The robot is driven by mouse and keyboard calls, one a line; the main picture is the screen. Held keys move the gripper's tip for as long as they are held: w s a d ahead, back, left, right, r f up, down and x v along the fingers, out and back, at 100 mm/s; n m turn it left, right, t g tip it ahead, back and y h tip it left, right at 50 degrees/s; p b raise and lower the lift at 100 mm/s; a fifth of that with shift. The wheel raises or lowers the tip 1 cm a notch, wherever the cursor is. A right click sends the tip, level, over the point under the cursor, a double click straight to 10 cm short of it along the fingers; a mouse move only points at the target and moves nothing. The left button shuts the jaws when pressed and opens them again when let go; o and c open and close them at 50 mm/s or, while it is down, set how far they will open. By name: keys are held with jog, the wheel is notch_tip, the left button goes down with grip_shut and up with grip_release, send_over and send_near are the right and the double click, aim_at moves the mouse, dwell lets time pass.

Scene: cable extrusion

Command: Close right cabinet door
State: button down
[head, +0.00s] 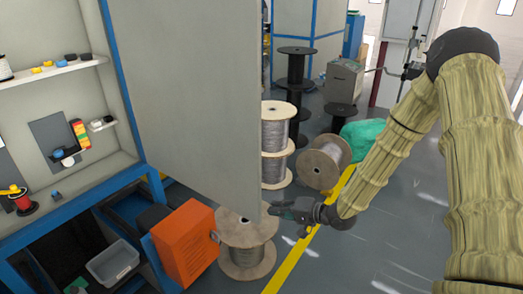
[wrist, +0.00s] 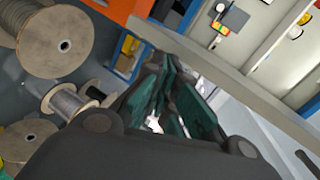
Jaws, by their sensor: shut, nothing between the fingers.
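The right cabinet door (head: 190,85) is a large grey panel. It stands open, swung out from the blue-framed cabinet (head: 126,85) on the left of the head view. My gripper (head: 270,209) is shut and empty at the door's lower free edge, at its right side; I cannot tell whether it touches. In the wrist view my gripper's dark green fingers (wrist: 160,110) are together, and the door's edge (wrist: 215,65) runs diagonally just beyond them. The cabinet's shelves show past that edge.
An orange box (head: 186,243) stands below the door. Wooden cable spools (head: 246,243) stand on the floor under and behind my gripper, with more spools (head: 278,125) and a green bundle (head: 362,138) farther back. The floor at the lower right is open.

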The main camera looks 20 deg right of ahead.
jog(key=w+d+r+y+p, duration=0.1)
jog(key=w+d+r+y, duration=0.2)
jog(key=r, duration=0.6)
jog(key=d+r+y+p, duration=0.15)
jog(key=d+r, duration=0.35)
jog(key=r, duration=0.5)
jog(key=w+a+p, duration=0.3)
jog(key=w+a, duration=0.1)
jog(key=a, duration=0.7)
jog(key=shift+a+f+p, duration=0.15)
jog(key=shift+f+p, duration=0.15)
jog(key=shift+y, duration=0.25)
